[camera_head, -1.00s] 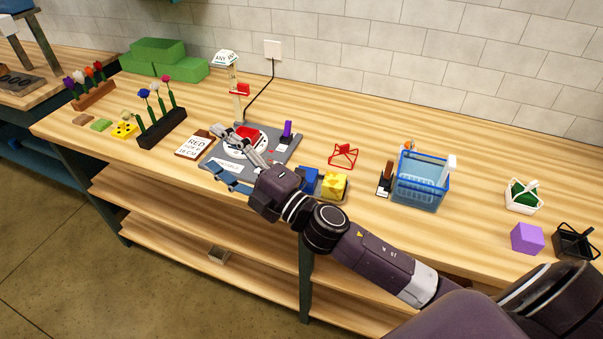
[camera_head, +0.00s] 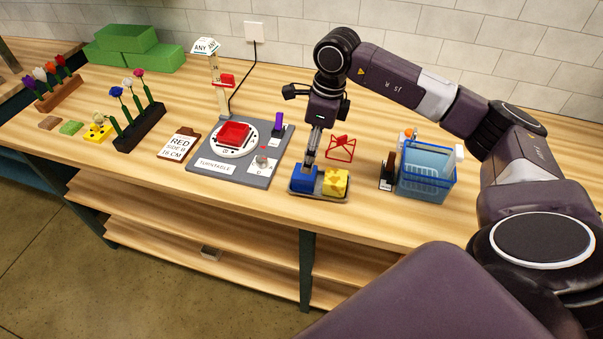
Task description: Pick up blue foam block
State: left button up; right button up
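The blue foam block (camera_head: 302,182) sits in a shallow grey tray (camera_head: 318,198) near the front edge of the bench, beside a yellow block with spots (camera_head: 335,182). My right gripper (camera_head: 309,165) points down with its fingertips just above or at the top of the blue block. The fingers are seen nearly edge-on, so I cannot tell their gap or whether they touch the block. My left gripper is not in view.
A turntable (camera_head: 268,172) with a red square block (camera_head: 235,133) stands left of the tray. A red wire stand (camera_head: 341,149) is just behind it. A blue basket (camera_head: 427,176) stands to the right. Flower racks and green blocks (camera_head: 125,38) are farther left.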

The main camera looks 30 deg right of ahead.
aim_at(305, 178)
jog(key=shift+s+d+f, duration=0.1)
jog(key=shift+f, duration=0.3)
jog(key=f+p, duration=0.1)
jog(key=f, duration=0.1)
jog(key=a+f+p, duration=0.1)
jog(key=f, duration=0.1)
jog(key=f+p, duration=0.1)
jog(key=shift+w+a+f, duration=0.3)
jog(key=shift+a+f, duration=0.05)
jog(key=shift+f, duration=0.45)
jog(key=shift+c, duration=0.3)
jog(key=shift+w, duration=0.1)
jog(key=c, duration=1.3)
